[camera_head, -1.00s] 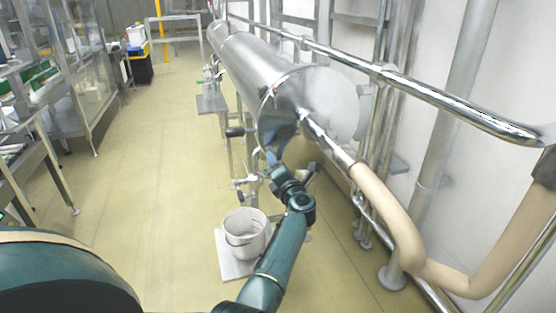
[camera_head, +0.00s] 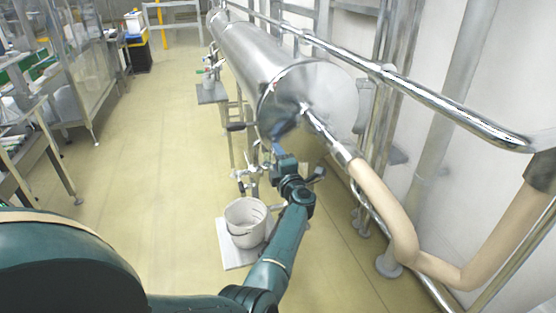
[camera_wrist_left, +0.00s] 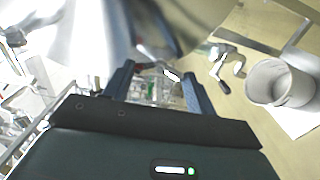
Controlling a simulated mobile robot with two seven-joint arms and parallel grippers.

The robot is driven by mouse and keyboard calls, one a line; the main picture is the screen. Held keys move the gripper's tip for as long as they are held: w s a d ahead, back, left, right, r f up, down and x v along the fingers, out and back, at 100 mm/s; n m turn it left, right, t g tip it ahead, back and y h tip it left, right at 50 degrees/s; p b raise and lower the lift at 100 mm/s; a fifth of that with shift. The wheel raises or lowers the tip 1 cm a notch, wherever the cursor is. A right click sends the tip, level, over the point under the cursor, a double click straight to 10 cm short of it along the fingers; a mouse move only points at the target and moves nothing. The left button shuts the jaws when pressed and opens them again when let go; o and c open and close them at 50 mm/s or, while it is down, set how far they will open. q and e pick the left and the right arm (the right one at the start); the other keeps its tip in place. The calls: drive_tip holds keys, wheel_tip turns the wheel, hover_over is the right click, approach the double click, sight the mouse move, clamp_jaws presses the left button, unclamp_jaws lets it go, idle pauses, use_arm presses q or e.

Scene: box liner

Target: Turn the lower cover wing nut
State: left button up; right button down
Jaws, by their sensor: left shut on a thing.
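The big steel cylinder (camera_head: 252,56) runs away from me, with its round cover (camera_head: 316,92) facing me. My left gripper (camera_head: 278,150) is at the lower edge of the cover. In the left wrist view my left gripper (camera_wrist_left: 160,78) has its two blue-lined fingers on either side of a small bright metal part, the lower cover wing nut (camera_wrist_left: 172,75). The gripper is shut on it. The nut's shape is blurred there, and in the head view the gripper hides it. My right gripper is not in view.
A pipe with a beige hose (camera_head: 385,205) leaves the cover to the right. A white bucket (camera_head: 245,222) stands on a plate below, near my left arm. A valve fitting (camera_wrist_left: 226,60) is close to the gripper. A steel rail (camera_head: 430,95) runs above right.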

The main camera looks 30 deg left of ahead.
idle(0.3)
use_arm(q)
drive_tip(key=o, duration=1)
drive_tip(key=shift+d, duration=0.1)
